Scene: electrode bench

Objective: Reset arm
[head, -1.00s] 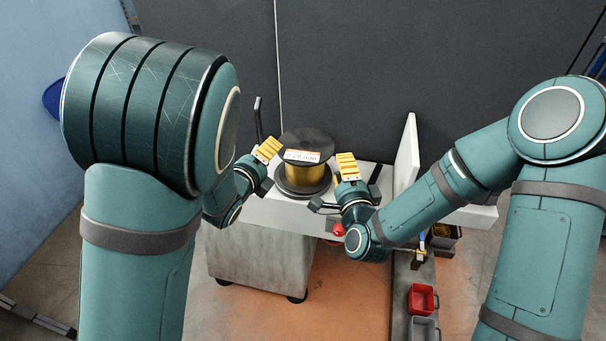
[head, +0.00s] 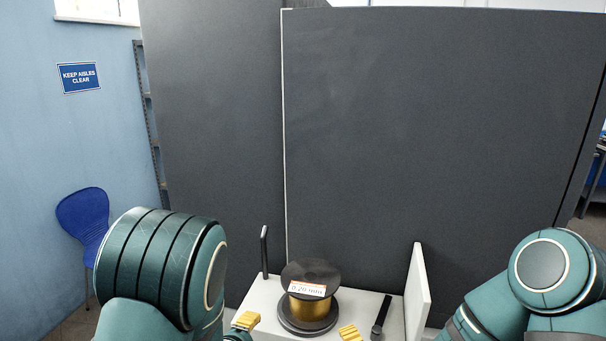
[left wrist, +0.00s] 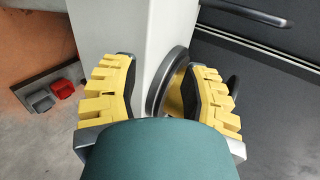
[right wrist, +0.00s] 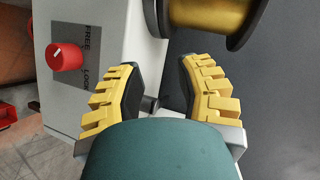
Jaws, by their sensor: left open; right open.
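My left gripper (left wrist: 160,90) is open, with its yellow-padded fingers apart. In the head view only one of its yellow fingertips shows, left of the wire spool. My right gripper (right wrist: 160,85) is open and empty, with its yellow fingertip showing right of the spool in the head view. The spool (head: 312,284) has dark flanges, gold wire and a white label. It stands upright on a dark round base on the white bench unit (head: 262,293), between the two grippers. In the right wrist view the spool (right wrist: 212,18) is beyond the fingertips, apart from them.
A red knob (right wrist: 66,57) sits on a grey FREE/LOCK plate on the unit's side. A white upright panel (head: 417,295) and a black handle (head: 264,250) flank the spool. Dark partitions (head: 430,130) stand behind. A blue chair (head: 84,215) is at left.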

